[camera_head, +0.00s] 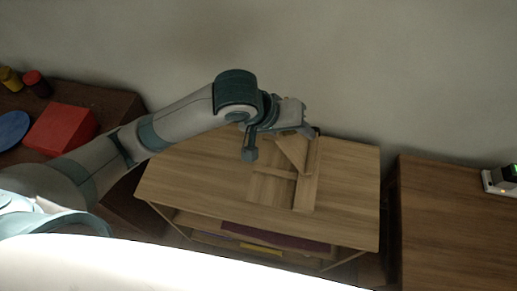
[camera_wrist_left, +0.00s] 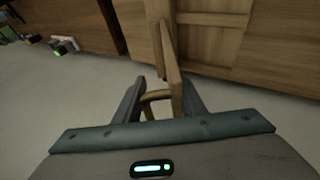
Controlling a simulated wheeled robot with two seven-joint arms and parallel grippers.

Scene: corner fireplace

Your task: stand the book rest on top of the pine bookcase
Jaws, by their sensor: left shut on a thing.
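The book rest (camera_head: 304,188) is a pale wooden frame with crossbars and a slanting board, over the right-centre of the pine bookcase's top (camera_head: 200,180) in the head view. Its lower part looks close to or touching the top; I cannot tell whether it bears on it. My left gripper (camera_head: 281,140) is at its upper, far end, shut on it. In the left wrist view, a thin wooden edge of the book rest (camera_wrist_left: 173,75) stands between the two fingers (camera_wrist_left: 163,105). My right gripper is not in view.
Books (camera_head: 270,238) lie on the shelf below the bookcase top. A darker cabinet (camera_head: 450,220) stands at the right, with a small green-lit device (camera_head: 505,177) on it. At the left, a dark surface holds a red block (camera_head: 60,128), a blue disc (camera_head: 12,129) and small jars (camera_head: 37,83).

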